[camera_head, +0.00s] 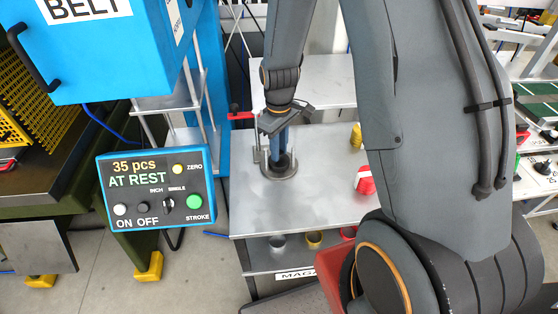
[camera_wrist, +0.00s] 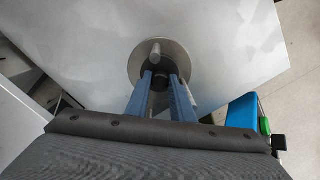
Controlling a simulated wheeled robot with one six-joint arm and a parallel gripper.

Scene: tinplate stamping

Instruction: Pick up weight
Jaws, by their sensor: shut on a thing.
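The weight (camera_wrist: 160,82) seems to be the small dark piece between my fingertips in the wrist view. It stands within a round steel base (camera_head: 279,175) that has upright posts, on a grey metal table. The base also shows in the wrist view (camera_wrist: 179,52), with a light post rising from it. My gripper (camera_head: 279,152) points down at the base, and its blue fingers (camera_wrist: 160,77) are shut on the dark piece. The fingers hide most of the piece. I cannot tell whether its underside touches the base.
The grey table (camera_head: 310,212) has free room at its front. A control panel (camera_head: 157,192) reading "AT REST" is at left. Tins sit on the shelf below.

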